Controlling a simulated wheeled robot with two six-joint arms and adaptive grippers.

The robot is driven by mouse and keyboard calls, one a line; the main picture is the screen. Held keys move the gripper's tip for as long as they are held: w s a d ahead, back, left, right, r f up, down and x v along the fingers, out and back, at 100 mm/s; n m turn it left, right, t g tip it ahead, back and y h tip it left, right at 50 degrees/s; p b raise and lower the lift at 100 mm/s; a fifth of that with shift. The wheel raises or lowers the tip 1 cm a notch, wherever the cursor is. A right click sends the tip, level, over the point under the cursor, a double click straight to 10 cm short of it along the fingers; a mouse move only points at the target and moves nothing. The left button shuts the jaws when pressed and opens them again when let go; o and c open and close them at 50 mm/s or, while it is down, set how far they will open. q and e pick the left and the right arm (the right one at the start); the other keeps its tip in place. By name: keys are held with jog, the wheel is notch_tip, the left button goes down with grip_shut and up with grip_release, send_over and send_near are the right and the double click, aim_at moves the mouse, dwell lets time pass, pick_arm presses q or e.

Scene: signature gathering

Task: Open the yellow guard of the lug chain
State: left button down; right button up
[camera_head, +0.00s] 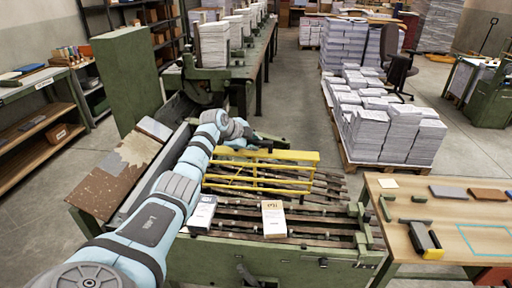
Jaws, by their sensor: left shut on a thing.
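The yellow guard (300,157) is a frame of yellow bars over the lug chain (305,213), a set of dark slats and rails on the green machine. Its broad bar lies along the far side, with thinner rails nearer me. My left arm reaches in from the lower left across the machine. My left gripper (262,141) is at the far edge of the guard, dark and small, and shut on it; its fingertips are hard to make out. My right gripper is not in view.
Two small packs, one grey-white (203,212) and one white-orange (273,218), lie on the chain's near part. A wooden table (380,225) with tools stands right. Paper stacks on a pallet (392,132) stand behind. A rusty plate (115,180) flanks the machine's left.

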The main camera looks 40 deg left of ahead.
pick_arm(q)
jog(key=shift+w+r, duration=0.1)
jog(key=c, duration=1.6)
grip_release()
jog(key=v, duration=1.2)
